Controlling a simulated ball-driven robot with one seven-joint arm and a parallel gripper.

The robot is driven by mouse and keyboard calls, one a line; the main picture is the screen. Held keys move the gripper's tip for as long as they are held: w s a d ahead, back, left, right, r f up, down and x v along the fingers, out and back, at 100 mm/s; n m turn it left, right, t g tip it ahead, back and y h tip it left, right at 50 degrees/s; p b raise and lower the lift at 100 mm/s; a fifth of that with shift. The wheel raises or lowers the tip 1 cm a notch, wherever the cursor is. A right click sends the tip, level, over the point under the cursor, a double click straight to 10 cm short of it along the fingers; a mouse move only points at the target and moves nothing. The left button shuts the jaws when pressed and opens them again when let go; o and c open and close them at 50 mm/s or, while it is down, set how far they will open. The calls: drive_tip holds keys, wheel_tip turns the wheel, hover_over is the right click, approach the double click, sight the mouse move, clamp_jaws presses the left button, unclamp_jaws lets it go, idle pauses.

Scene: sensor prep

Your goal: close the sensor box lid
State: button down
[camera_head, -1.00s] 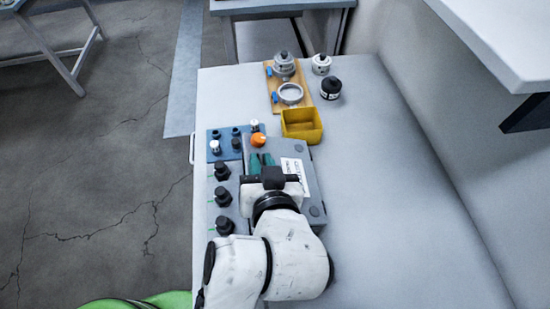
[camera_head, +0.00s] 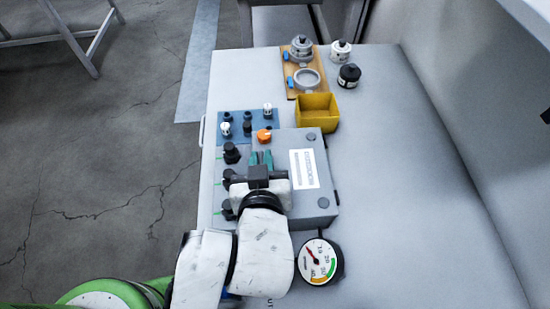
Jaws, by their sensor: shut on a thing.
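The sensor box (camera_head: 325,190) is a grey box with a white printed label (camera_head: 304,169) and dark round corner caps, in the middle of the table. Its flat grey lid (camera_head: 285,142) looks lying flat or nearly so; I cannot tell its exact angle from above. My gripper (camera_head: 262,159), with teal fingers, is over the left part of the box. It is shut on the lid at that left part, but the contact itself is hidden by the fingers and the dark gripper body.
An orange knob (camera_head: 264,136) sits just beyond the fingertips. Black knobs (camera_head: 231,153) line the left side. A blue panel (camera_head: 233,118), yellow bin (camera_head: 317,112) and wooden board (camera_head: 290,80) lie farther back. A gauge (camera_head: 319,262) is nearer me. The table's right side is clear.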

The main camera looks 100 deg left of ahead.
drive_tip(key=shift+f, duration=0.25)
drive_tip(key=c, duration=1.2)
unclamp_jaws()
drive_tip(key=v, duration=0.6)
drive_tip(key=p+v, duration=0.1)
drive_tip(key=v, duration=0.2)
drive_tip(key=shift+r, duration=0.35)
drive_tip(key=shift+w+d+r+p, duration=0.1)
drive_tip(key=shift+w+d+p, duration=0.15)
drive_tip(key=shift+d+p, duration=0.45)
